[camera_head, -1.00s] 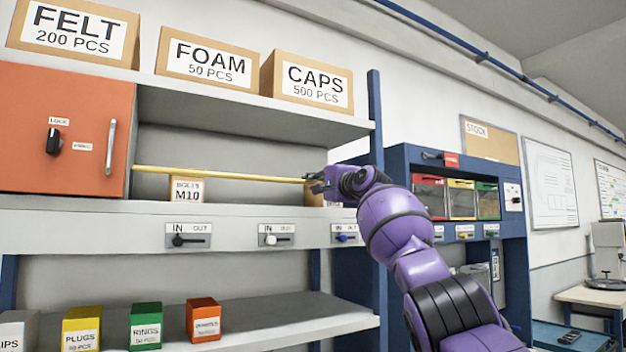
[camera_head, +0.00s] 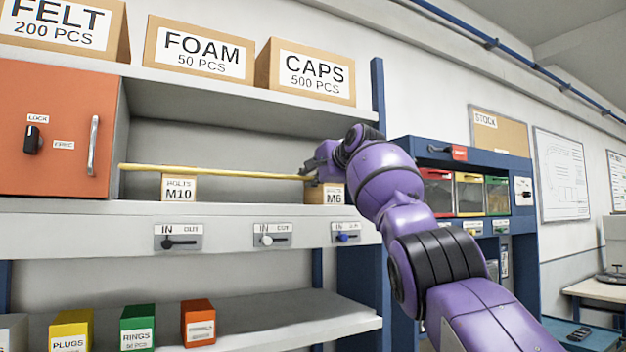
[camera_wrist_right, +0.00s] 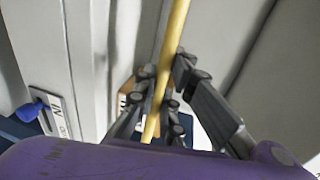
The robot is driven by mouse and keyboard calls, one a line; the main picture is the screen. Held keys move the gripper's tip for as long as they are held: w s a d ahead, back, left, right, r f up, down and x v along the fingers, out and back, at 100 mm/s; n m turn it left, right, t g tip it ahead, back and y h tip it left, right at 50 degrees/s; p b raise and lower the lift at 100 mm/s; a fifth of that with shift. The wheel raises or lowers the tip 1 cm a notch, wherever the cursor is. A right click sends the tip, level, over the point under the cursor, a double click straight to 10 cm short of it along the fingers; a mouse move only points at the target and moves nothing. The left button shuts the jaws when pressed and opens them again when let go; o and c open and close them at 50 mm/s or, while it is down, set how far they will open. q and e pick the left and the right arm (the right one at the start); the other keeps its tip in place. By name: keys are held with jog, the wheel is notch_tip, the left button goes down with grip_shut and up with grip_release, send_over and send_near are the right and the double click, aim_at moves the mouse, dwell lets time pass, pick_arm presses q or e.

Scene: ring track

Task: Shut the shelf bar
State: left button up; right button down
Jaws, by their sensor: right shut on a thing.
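The yellow shelf bar (camera_head: 220,172) runs nearly level across the front of the open shelf bay, from beside the orange cabinet to my right gripper. My right gripper (camera_head: 311,172) is shut on the bar near its right end. The right wrist view shows the bar (camera_wrist_right: 175,35) passing between the fingers of the gripper (camera_wrist_right: 165,92). The bar's right end is hidden by the gripper. My left gripper is not in view.
Behind the bar stand the M10 box (camera_head: 179,187) and the M6 box (camera_head: 331,194). The orange cabinet (camera_head: 60,130) is at left. Three IN/OUT levers line the shelf edge (camera_head: 215,215). A blue post (camera_head: 378,95) stands right of the bay.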

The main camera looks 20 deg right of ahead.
jog(key=shift+r, duration=0.2)
jog(key=c, duration=1.8)
grip_release()
jog(key=shift+f, duration=0.1)
jog(key=v, duration=1.2)
jog(key=shift+f, duration=0.1)
